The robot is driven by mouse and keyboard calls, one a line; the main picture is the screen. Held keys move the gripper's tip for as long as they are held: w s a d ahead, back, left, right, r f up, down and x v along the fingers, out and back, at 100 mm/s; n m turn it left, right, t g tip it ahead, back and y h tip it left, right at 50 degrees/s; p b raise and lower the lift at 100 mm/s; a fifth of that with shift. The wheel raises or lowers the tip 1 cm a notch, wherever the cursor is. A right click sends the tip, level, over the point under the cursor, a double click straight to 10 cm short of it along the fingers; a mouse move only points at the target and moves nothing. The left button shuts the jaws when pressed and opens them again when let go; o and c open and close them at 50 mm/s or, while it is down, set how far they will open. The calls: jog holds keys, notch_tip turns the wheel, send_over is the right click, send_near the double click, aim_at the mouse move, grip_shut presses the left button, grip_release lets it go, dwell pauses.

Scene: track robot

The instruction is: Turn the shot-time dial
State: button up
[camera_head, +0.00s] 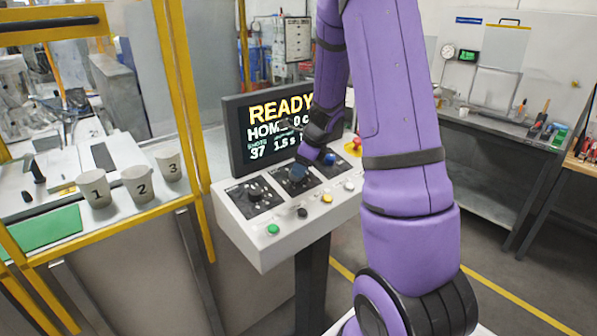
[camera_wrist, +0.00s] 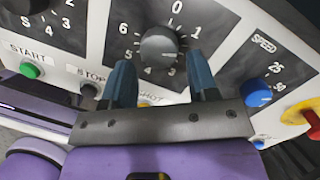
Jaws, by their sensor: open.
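The control panel (camera_head: 245,225) has three dials. The middle dial (camera_wrist: 159,44) is a grey knob on a dark plate numbered 0 to 6. Its title is out of view, so I cannot confirm it is the shot-time dial. My gripper (camera_wrist: 160,66) is open, with one dark blue finger on each side of this knob's near edge; I cannot tell whether either finger touches it. In the head view my gripper (camera_head: 299,174) is over the middle plate and hides most of that knob. A left dial (camera_wrist: 25,5) is partly cut off. The right dial (camera_wrist: 256,92) is blue, labelled SPEED.
A screen (camera_head: 240,150) behind the panel reads READY. Green (camera_head: 273,229), black (camera_head: 302,212), yellow (camera_head: 327,198) and white (camera_head: 349,186) buttons line the panel's front. A red knob (camera_wrist: 293,112) on yellow stands at right. Numbered cups (camera_head: 138,186) stand left, behind yellow framing.

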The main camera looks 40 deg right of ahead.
jog(key=shift+x, duration=1.4)
jog(key=c, duration=0.6)
jog(key=shift+c, duration=0.2)
jog(key=shift+n, duration=0.5)
jog(key=n, duration=0.3)
jog(key=n+g, duration=0.1)
jog(key=n, duration=0.1)
jog(key=shift+w+r+n+y, duration=0.1)
jog(key=shift+w+n+y, duration=0.05)
jog(key=shift+n+y, duration=0.2)
jog(key=n+g, duration=0.1)
jog(key=n, duration=0.5)
jog(key=shift+w+n, duration=0.1)
jog(key=shift+n, duration=0.15)
